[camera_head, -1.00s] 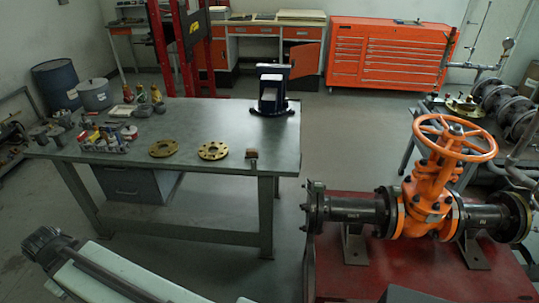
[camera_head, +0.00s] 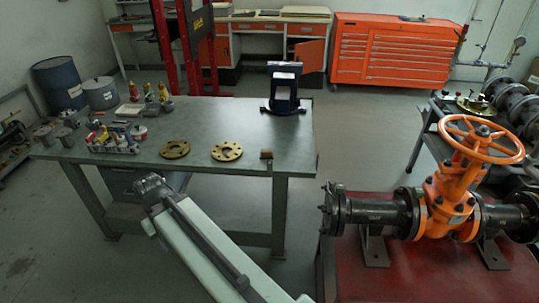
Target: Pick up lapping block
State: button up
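A small brown block (camera_head: 266,154) sits near the front right corner of the green-grey workbench (camera_head: 225,115); it may be the lapping block, but it is too small to be sure. My pale arm reaches up from the bottom of the view, and its dark end with my gripper (camera_head: 150,186) is in front of the bench's front edge, low and left of the brown block. The gripper is apart from the block. Its fingers are too small and dark to make out.
Two flanges (camera_head: 227,151) (camera_head: 175,149) lie left of the block. A dark blue vise (camera_head: 284,90) stands behind it. Small tools and bottles crowd the bench's left. An orange gate valve (camera_head: 455,190) stands on a red base at right. The bench's middle is clear.

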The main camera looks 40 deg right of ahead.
aim_at(265, 154)
jog(key=z, duration=0.05)
jog(key=i, duration=1.65)
jog(key=u, duration=0.1)
